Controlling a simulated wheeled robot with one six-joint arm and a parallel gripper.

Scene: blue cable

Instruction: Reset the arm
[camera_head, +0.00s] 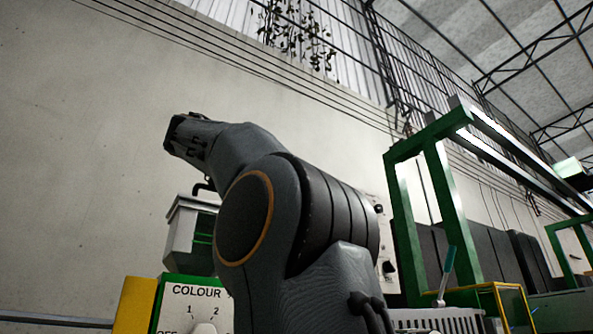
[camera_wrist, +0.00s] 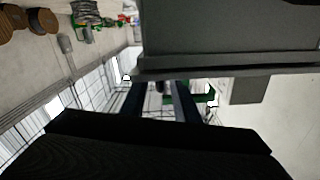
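My arm (camera_head: 300,220) rises through the middle of the head view and bends to the upper left. Its dark far end points left in front of the pale wall, and the fingers cannot be made out there. In the wrist view, two dark fingers of my gripper (camera_wrist: 160,101) stand apart, with background showing between them. Nothing is seen held between them. The blue cable cannot be made out in either view.
A green and yellow control box (camera_head: 185,305) marked COLOUR stands left of my arm, near a grey metal box (camera_head: 187,236). A green metal frame (camera_head: 447,205) stands to the right. A large grey block (camera_wrist: 235,30) fills the wrist view's upper right.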

